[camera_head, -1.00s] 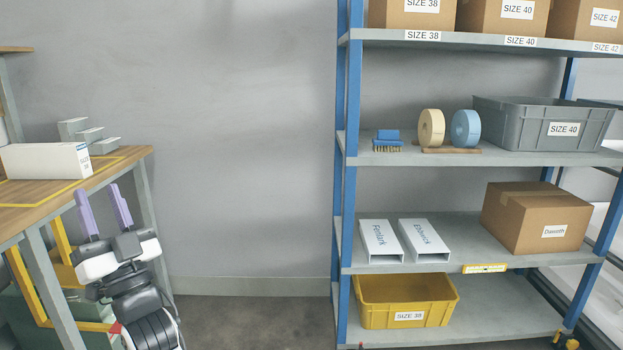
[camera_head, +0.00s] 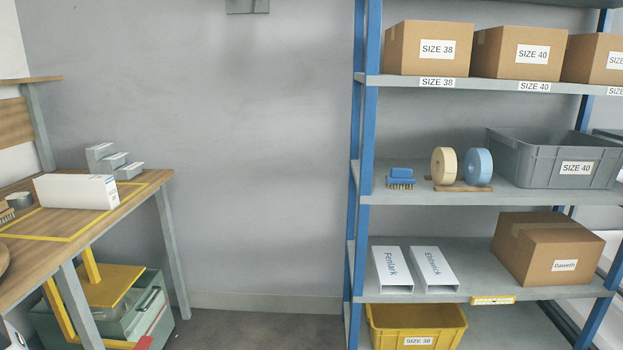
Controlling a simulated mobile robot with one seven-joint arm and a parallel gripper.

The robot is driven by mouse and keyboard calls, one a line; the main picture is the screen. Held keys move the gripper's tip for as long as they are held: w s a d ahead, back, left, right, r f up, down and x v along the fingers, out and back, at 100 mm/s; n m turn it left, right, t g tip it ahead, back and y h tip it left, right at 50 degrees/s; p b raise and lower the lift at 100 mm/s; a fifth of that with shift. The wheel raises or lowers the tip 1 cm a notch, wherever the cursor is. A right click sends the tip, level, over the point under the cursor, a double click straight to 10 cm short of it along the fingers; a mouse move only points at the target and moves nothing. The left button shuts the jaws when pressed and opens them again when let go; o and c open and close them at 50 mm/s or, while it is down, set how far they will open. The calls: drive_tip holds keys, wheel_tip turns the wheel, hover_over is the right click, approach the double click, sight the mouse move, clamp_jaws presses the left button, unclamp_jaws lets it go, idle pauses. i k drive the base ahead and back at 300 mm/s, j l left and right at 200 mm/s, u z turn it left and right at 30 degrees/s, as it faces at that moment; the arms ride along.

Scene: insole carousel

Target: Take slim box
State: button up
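Two slim white boxes lie side by side on the lower middle shelf, left part: one labelled "Fenlark" (camera_head: 391,270) and one that seems to read "Ellswick" (camera_head: 434,269). Their near ends show as open or dark-edged. A longer white box (camera_head: 76,191) lies on the wooden table at the left, with a small label on its right end that is too small to read. My gripper is not in view, so its state does not show.
A yellow bin (camera_head: 417,326) sits below. Tape rolls, a blue brush (camera_head: 401,178) and a grey crate (camera_head: 553,158) are on the shelf above. Bare floor (camera_head: 255,330) lies between table and shelving.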

sight(75, 192)
drive_tip(key=u, duration=1.35)
drive_tip(key=i+l+u, duration=0.2)
drive_tip(key=u, duration=0.25)
drive_tip(key=i+l+u, duration=0.15)
drive_tip(key=u, duration=0.3)
drive_tip(key=i+l+u, duration=0.1)
drive_tip(key=l, duration=0.25)
drive_tip(key=i+l+u, duration=0.1)
drive_tip(key=l, duration=0.3)
drive_tip(key=l+u, duration=0.15)
drive_tip(key=l, duration=0.2)
drive_tip(key=i+l, duration=0.1)
drive_tip(key=l, duration=0.3)
drive_tip(key=i+l, duration=0.1)
drive_tip(key=l, duration=0.3)
drive_tip(key=i+l, duration=0.1)
drive_tip(key=l, duration=0.3)
drive_tip(key=i+l, duration=0.15)
drive_tip(key=l, duration=0.25)
drive_tip(key=i+l, duration=0.7)
